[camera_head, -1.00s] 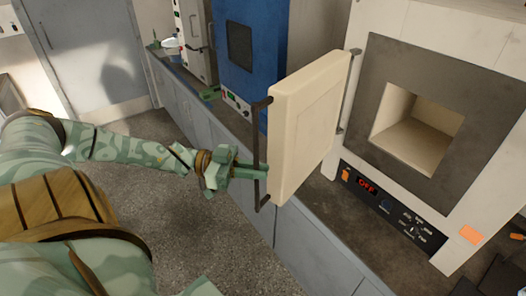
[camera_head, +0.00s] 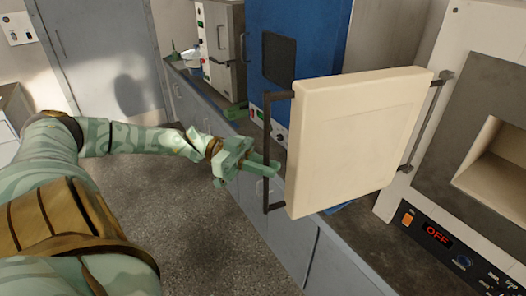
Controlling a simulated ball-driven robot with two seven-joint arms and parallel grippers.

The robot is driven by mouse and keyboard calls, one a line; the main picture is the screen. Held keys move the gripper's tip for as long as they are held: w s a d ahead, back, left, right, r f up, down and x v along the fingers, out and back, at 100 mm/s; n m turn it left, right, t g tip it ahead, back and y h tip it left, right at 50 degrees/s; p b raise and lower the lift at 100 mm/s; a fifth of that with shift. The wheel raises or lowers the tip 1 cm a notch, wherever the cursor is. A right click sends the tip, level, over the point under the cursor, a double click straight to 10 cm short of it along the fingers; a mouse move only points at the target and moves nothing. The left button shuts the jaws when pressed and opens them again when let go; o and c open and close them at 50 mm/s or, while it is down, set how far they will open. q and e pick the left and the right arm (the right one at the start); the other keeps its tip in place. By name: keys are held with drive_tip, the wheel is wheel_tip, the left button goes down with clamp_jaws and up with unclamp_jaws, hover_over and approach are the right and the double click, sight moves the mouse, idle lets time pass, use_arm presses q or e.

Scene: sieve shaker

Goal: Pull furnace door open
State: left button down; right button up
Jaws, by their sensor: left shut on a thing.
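The furnace door (camera_head: 360,145) is a thick cream slab standing wide open, with its inner face toward me. Its hinge side is on the right, by the furnace (camera_head: 475,125). A dark upright bar handle (camera_head: 267,198) runs along the door's free left edge. My left gripper (camera_head: 268,167) reaches in from the left and is shut on the handle near its middle. Its fingers partly hide the bar there. The pale furnace chamber (camera_head: 500,160) is open at the right and cut by the picture edge. My right gripper is out of view.
A blue machine (camera_head: 300,40) and a pale cabinet (camera_head: 223,50) stand behind the door on the grey bench (camera_head: 345,270). The furnace's control panel (camera_head: 440,240) reads OFF. Clear speckled floor (camera_head: 180,230) lies below my left arm.

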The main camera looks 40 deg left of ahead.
use_arm(q)
drive_tip(key=c, duration=1.6)
unclamp_jaws()
drive_tip(key=shift+w+d, duration=0.1)
drive_tip(key=shift+o, duration=0.2)
drive_tip(key=b+v, duration=0.2)
drive_tip(key=v, duration=1.4)
